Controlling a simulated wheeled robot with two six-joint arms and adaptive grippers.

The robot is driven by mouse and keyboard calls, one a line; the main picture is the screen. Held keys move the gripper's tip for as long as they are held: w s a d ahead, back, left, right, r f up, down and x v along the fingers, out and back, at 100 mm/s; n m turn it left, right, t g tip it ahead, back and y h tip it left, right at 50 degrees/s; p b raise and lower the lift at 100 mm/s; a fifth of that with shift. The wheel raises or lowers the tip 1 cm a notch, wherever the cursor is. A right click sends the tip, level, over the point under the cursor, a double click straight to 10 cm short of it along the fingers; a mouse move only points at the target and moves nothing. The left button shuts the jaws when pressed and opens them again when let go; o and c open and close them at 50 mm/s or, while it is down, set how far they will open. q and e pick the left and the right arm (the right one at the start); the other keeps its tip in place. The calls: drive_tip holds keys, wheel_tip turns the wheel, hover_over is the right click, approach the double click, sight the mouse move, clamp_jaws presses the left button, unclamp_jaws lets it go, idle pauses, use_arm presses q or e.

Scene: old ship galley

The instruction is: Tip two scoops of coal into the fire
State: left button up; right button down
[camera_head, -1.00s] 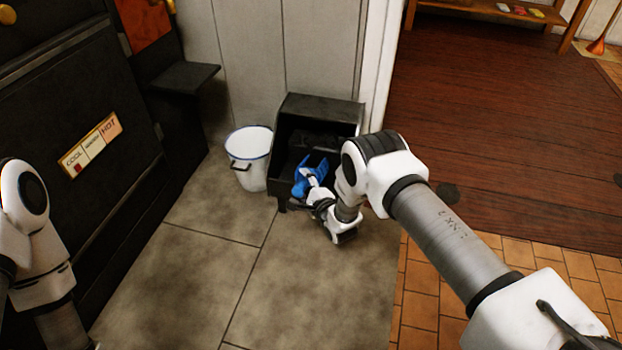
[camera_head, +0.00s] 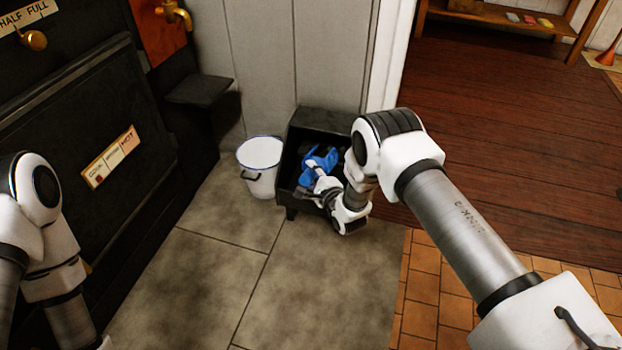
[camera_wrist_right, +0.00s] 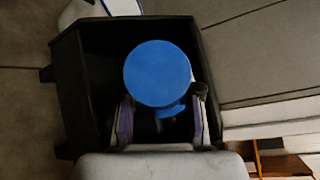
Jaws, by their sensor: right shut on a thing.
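A blue scoop (camera_head: 322,160) is inside the open front of the black coal box (camera_head: 323,122). My right gripper (camera_head: 315,190) is shut on the scoop and reaches into the box from the front. In the right wrist view the scoop (camera_wrist_right: 157,72) shows as a round blue face between the fingers (camera_wrist_right: 163,112), over the dark inside of the box (camera_wrist_right: 72,95). The coal is too dark to make out, and I cannot tell whether the scoop holds any. The black stove (camera_head: 60,115) stands at the left; no fire is visible. My left gripper is out of view.
A white bucket with a blue rim (camera_head: 260,178) stands just left of the coal box. A dark ledge (camera_head: 200,90) juts from the stove. The stove carries a cool-to-hot plate (camera_head: 110,157). The grey tiled floor (camera_head: 215,265) in front is clear.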

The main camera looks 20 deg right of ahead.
drive_tip(key=shift+r, duration=0.1)
drive_tip(key=shift+r, duration=0.1)
drive_tip(key=shift+s+a+r+p, duration=0.5)
drive_tip(key=shift+r+p, duration=0.25)
drive_tip(key=shift+p, duration=0.35)
drive_tip(key=s+a+r+p, duration=0.4)
drive_tip(key=s+r+p, duration=0.1)
drive_tip(key=p, duration=0.4)
drive_tip(key=shift+v, duration=0.75)
drive_tip(key=shift+a+r, duration=0.1)
drive_tip(key=shift+a, duration=0.1)
drive_tip(key=shift+r, duration=0.1)
